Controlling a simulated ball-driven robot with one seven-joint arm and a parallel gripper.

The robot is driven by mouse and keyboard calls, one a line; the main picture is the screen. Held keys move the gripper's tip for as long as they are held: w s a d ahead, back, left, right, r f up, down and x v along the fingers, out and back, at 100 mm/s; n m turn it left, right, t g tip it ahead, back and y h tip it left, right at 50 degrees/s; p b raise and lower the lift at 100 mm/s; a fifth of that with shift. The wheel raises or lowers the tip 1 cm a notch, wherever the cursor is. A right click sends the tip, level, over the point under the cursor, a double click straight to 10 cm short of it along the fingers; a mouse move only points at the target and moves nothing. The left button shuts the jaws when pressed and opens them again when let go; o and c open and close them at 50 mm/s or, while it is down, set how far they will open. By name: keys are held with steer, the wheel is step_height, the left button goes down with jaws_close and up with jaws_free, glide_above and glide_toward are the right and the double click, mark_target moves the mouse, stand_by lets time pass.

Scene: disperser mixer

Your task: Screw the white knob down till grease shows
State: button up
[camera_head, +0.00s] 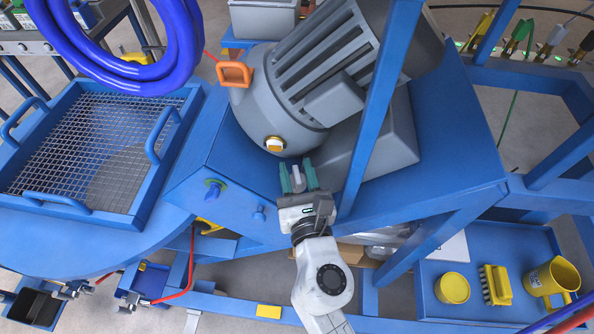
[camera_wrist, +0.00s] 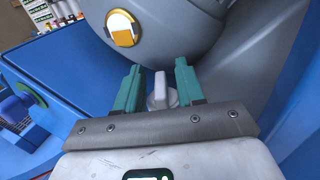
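The white knob (camera_head: 298,178) is at the lower end of the grey motor housing (camera_head: 277,105). In the wrist view the knob (camera_wrist: 161,92) appears as a pale, winged piece between my two teal fingers. My gripper (camera_head: 297,172) reaches up to it from below. The fingers (camera_wrist: 158,68) stand apart, one on each side of the knob, with a visible gap on the left; whether the right finger touches it I cannot tell. The knob's base is partly hidden by the gripper. No grease is visible around it.
A yellow-rimmed sight window (camera_head: 275,145) is on the housing just above the knob. A blue frame post (camera_head: 380,105) stands close on the right. A blue mesh tray (camera_head: 153,140) lies left.

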jaws_close()
steer(key=shift+h, duration=0.3)
steer(key=shift+f+m+h+b, duration=0.1)
steer(key=shift+m+h+b, duration=0.2)
steer(key=shift+m+h, duration=0.15)
steer(key=shift+m+t+h, duration=0.4)
steer(key=shift+m+h, duration=1.45)
steer(key=shift+h, duration=0.9)
jaws_free()
